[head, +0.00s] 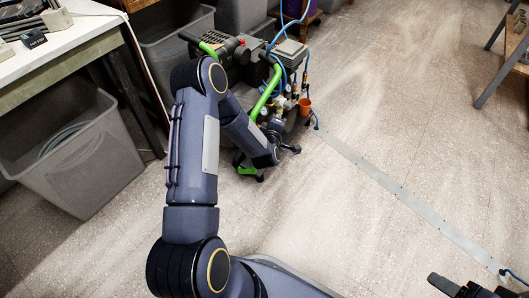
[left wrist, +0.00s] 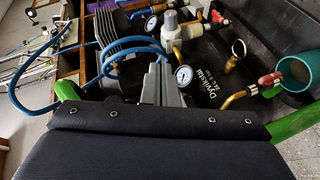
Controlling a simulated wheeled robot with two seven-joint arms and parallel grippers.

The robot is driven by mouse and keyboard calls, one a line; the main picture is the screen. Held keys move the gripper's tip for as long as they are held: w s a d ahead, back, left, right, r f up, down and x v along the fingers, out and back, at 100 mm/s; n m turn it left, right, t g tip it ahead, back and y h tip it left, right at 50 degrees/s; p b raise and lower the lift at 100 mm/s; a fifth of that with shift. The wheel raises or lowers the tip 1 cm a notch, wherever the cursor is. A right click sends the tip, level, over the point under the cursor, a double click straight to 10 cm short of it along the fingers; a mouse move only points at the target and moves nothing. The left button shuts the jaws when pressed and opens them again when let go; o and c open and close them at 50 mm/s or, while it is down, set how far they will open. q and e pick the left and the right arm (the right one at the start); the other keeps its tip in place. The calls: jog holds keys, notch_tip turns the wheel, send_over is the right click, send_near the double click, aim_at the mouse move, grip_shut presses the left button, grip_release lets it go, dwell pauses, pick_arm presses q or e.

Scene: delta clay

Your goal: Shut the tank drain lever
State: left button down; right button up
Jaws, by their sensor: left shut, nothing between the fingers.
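The air compressor (head: 272,85) stands on the floor at the upper middle of the head view, with green tube handles, gauges and brass fittings. My left arm reaches down to its near side, and my left gripper (head: 290,149) is low beside it, small and partly hidden, shut and empty. In the left wrist view the grey fingers (left wrist: 162,85) show in front of the compressor top, near a pressure gauge (left wrist: 184,75). I cannot pick out the tank drain lever for certain. My right gripper (head: 465,288) is at the lower right corner, cut off.
A grey bin (head: 75,150) stands under a workbench (head: 80,38) at the left. Blue hoses (left wrist: 55,107) loop around the compressor. A cup (head: 305,106) hangs at its right side. A metal floor strip (head: 400,197) crosses the floor.

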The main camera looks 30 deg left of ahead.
pick_arm(q)
jog(key=s+d+f+n+y, duration=0.1)
jog(key=s+f+n+y, duration=0.3)
jog(key=s+f, duration=0.3)
jog(key=s+f+n+y, duration=0.3)
jog(key=s+f+n, duration=0.1)
jog(key=f, duration=0.5)
jog(key=b+x, duration=0.4)
jog(key=x, duration=0.5)
jog(key=shift+f+m+g, duration=0.3)
jog(key=shift+w+a, duration=0.1)
jog(key=shift+w, duration=0.05)
